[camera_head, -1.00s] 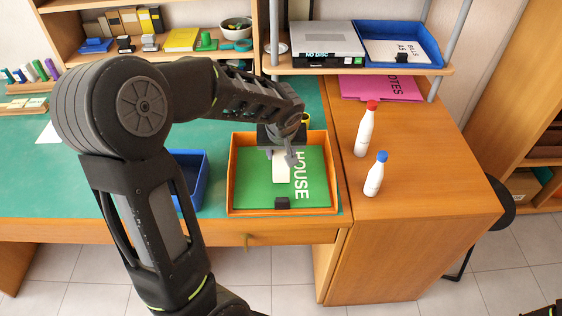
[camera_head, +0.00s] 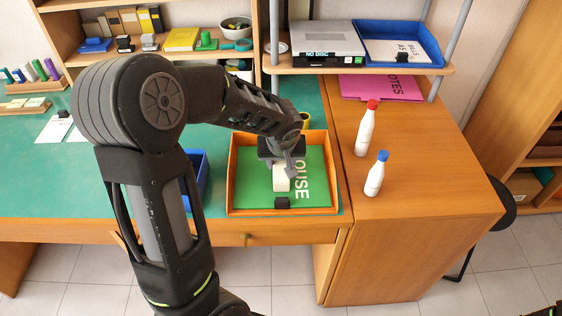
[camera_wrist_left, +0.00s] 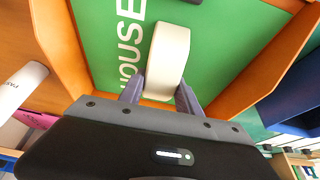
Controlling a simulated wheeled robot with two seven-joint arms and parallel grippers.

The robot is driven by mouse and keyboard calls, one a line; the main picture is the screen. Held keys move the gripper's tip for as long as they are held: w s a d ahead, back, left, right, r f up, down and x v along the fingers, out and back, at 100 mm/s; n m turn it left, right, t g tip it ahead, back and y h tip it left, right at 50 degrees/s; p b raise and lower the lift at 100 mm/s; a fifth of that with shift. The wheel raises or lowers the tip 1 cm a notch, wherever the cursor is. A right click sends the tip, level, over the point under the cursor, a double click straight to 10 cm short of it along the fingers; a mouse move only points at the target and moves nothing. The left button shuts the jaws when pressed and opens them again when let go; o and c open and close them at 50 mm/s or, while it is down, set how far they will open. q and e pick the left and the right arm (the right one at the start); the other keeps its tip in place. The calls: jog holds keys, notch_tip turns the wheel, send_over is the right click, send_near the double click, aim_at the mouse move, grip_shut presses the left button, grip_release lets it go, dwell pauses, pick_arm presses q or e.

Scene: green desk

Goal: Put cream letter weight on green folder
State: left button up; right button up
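The green folder (camera_head: 256,182) lies flat in an orange tray (camera_head: 233,192) at the right end of the green desk; its white lettering is partly covered by my arm. The cream letter weight (camera_head: 281,184) is over the middle of the folder, beside the lettering. My left gripper (camera_head: 283,170) is above the folder, its fingers on both sides of the weight. In the left wrist view the gripper (camera_wrist_left: 160,92) is closed against the sides of the near end of the weight (camera_wrist_left: 166,55). Whether its underside touches the folder (camera_wrist_left: 225,45) is unclear. My right gripper is out of view.
A blue bin (camera_head: 203,180) stands left of the tray, partly behind my arm. Two white bottles, one with a red cap (camera_head: 366,130) and one with a blue cap (camera_head: 376,175), stand on the wooden cabinet at right. A shelf with a disc player (camera_head: 314,42) is behind.

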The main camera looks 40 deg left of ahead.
pick_arm(q)
jog(key=o, duration=0.4)
jog(key=shift+o, duration=0.2)
jog(key=shift+r+p, duration=0.3)
jog(key=shift+r, duration=0.05)
jog(key=v, duration=1.1)
jog(key=shift+s+d+r, duration=0.15)
jog(key=shift+d+r, duration=0.05)
jog(key=shift+r, duration=0.05)
